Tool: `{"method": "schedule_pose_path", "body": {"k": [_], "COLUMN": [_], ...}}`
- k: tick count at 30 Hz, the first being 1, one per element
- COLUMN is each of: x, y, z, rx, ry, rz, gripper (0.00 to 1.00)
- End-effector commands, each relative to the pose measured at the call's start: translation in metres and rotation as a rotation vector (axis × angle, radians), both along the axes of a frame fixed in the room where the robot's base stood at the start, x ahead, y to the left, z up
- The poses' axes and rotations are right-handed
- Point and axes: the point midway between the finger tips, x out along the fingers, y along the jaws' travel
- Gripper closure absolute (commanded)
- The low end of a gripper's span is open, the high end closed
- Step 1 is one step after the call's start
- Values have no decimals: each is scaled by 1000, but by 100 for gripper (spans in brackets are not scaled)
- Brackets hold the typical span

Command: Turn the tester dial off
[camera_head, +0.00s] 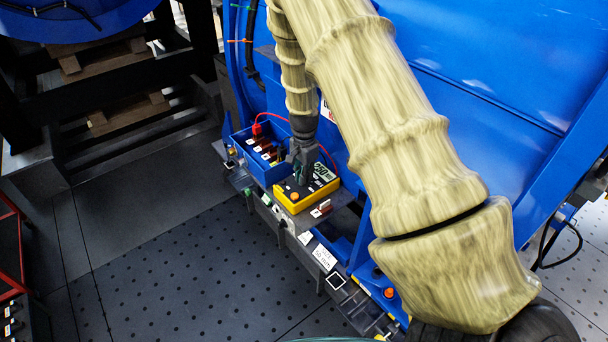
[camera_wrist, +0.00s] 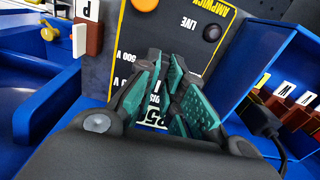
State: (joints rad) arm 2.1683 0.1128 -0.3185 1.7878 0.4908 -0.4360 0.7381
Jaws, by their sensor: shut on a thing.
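The yellow-edged tester (camera_head: 292,207) sits on a grey shelf, its lit display (camera_head: 322,173) facing up. My gripper (camera_head: 300,176) points down onto the tester. In the wrist view its teal-padded fingers (camera_wrist: 166,62) are closed together over the middle of the face, shut on the dial. The fingers hide the dial, so its pointer and setting cannot be read.
A blue bin (camera_head: 262,174) with labelled dividers stands directly left of the tester. A red lead (camera_head: 268,116) arcs behind my gripper. A red-brown tagged block (camera_wrist: 90,38) stands beside the tester. The large blue motor housing (camera_head: 480,70) rises close behind. Dark floor (camera_head: 170,260) lies open at left.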

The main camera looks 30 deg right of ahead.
Motion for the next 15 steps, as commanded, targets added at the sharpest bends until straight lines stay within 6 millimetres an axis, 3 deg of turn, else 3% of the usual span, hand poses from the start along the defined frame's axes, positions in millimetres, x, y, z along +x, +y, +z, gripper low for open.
{"method": "schedule_pose_path", "body": {"k": [15], "x": [1], "y": [0], "z": [0], "rx": [0], "ry": [-1], "rz": [333], "gripper": [100]}}
